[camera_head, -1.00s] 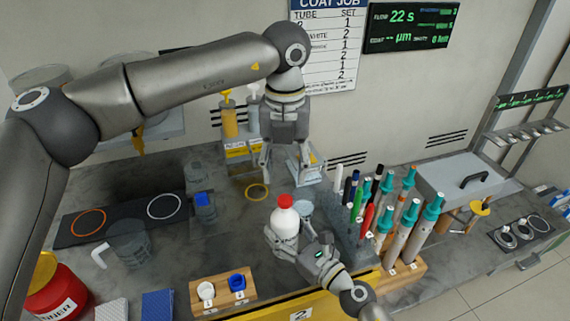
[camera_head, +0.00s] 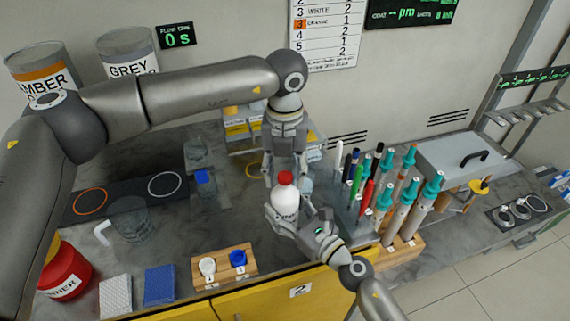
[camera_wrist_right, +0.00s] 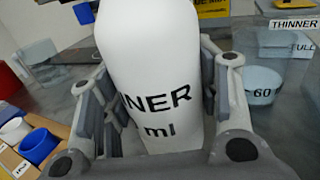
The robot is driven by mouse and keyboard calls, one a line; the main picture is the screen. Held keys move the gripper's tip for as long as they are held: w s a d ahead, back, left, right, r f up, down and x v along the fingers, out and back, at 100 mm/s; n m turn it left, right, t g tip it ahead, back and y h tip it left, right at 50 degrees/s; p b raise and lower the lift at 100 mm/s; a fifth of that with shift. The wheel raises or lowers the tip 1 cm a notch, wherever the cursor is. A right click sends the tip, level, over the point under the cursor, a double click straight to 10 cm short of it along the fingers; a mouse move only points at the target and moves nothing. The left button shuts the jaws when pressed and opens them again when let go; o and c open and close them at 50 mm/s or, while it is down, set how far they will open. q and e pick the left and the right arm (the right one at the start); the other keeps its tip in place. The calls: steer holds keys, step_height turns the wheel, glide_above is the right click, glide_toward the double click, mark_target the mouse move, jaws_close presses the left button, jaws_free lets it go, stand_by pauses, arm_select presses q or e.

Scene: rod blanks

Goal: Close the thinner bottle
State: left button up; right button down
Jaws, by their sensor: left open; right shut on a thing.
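The thinner bottle (camera_head: 286,203) is white with a red cap (camera_head: 285,178) on top.
A wooden block (camera_head: 224,267) with a white and a blue ring sits at the front. A rack of coloured rods (camera_head: 385,190) stands close on the right.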

arm_select(q)
jaws_close()
steer(key=m, duration=1.8)
steer(key=shift+o, duration=0.3)
jaws_free()
steer(key=shift+r, duration=0.1)
